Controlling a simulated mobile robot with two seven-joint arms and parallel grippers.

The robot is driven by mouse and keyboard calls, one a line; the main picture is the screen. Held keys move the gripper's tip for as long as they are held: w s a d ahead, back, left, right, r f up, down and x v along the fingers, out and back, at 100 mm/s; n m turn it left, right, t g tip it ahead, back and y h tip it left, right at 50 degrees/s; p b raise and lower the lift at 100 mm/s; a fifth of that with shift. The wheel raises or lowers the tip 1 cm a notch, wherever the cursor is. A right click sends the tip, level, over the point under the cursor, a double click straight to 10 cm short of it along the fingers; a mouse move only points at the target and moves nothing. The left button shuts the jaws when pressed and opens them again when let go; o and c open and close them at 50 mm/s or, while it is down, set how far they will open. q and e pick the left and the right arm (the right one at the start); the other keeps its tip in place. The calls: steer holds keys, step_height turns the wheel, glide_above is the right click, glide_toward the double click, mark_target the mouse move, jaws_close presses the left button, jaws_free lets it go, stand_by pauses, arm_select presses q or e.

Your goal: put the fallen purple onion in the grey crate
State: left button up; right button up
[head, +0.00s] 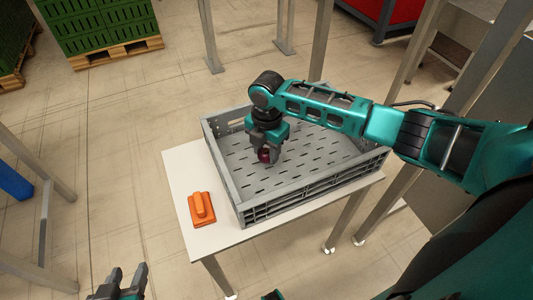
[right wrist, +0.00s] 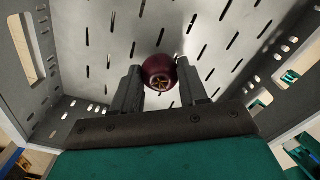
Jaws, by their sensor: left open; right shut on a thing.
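The purple onion (head: 264,155) is between the fingers of my right gripper (head: 266,150). The right wrist view shows the dark purple onion (right wrist: 159,72) between the two fingertips of the right gripper (right wrist: 160,84), with its root end facing the camera. My right gripper is shut on it, inside the walls of the grey crate (head: 310,190) and over its slotted floor. I cannot tell whether the onion touches the floor. The crate is otherwise empty. My left gripper (head: 122,282) is open and empty at the bottom left of the head view, away from the table.
The crate stands on a white table (head: 185,172). An orange block-like object with a handle (head: 202,209) lies on the table left of the crate. Metal posts (head: 322,40) stand behind and around it. Green crates on pallets (head: 100,25) are at the back left.

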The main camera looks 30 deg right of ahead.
mark_target(267, 152)
steer(key=shift+f, duration=0.7)
steer(key=o, duration=1)
step_height(267, 152, up, 12)
steer(key=p, duration=0.2)
steer(key=shift+r+p, duration=0.15)
steer(key=shift+p, duration=0.25)
steer(key=shift+s, duration=0.15)
